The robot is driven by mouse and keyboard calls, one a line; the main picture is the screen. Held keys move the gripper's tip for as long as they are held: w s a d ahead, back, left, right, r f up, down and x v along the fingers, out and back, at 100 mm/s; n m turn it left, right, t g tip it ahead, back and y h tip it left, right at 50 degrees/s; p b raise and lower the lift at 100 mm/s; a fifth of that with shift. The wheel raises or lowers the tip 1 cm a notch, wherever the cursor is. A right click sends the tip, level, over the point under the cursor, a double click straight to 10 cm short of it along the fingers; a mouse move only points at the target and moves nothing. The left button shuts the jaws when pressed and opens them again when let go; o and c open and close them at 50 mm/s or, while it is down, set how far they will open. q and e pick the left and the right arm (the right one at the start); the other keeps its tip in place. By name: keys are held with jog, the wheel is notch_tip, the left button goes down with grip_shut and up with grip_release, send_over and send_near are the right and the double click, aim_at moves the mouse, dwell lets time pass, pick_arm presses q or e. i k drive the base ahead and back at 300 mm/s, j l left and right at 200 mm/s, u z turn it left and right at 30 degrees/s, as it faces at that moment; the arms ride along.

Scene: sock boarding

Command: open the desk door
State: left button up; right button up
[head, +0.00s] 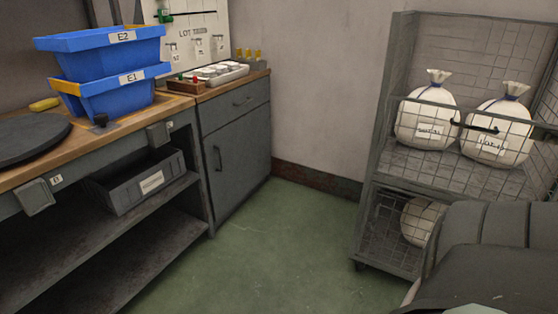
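The desk door (237,157) is a flat grey panel on the front of the cabinet at the far end of the workbench, in the middle left of the head view. It looks shut, flush with the cabinet front. A dark vertical handle (218,159) sits on its left side. A drawer (238,103) with its own small handle is above the door. Neither of my grippers shows in the head view, so where they are relative to the door is hidden.
Green floor (265,235) in front of the door is clear. A wire cage trolley (398,158) with white sacks (424,122) stands right. The wooden bench (22,178) holds blue bins (102,70); a grey bin (148,190) is below. A dark grey rounded shape fills the lower right corner.

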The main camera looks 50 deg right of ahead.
aim_at(237, 155)
jog(key=z, duration=1.25)
jog(key=i+j+z, duration=0.15)
jog(key=k, duration=0.05)
